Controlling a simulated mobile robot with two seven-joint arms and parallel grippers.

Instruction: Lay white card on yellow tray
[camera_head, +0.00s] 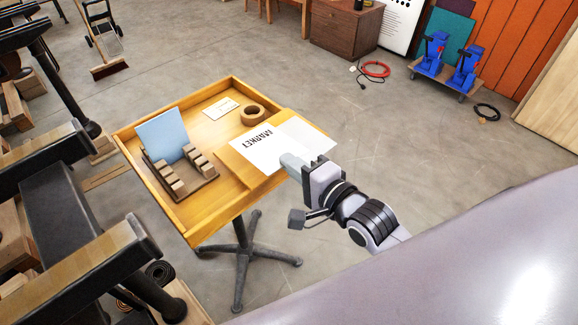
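The white card (262,148), printed with dark letters reading MARKET, is at the right side of the yellow tray (215,228). The tray is a shallow, rimmed wooden top on a dark pedestal. A paler panel adjoins the card's right side. My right gripper (292,163) comes in from the lower right, its grey fingers overlapping the card's near edge. The fingers look close together, but I cannot tell whether they pinch the card or whether it rests on the surface beneath. My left gripper is not in view.
On the tray stand a blue card (162,136) in a notched wooden rack (184,178), a tape ring (253,114) and a small white label (220,108). Dark presses (75,205) crowd the left. Open concrete floor (400,150) lies beyond the tray's right side.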

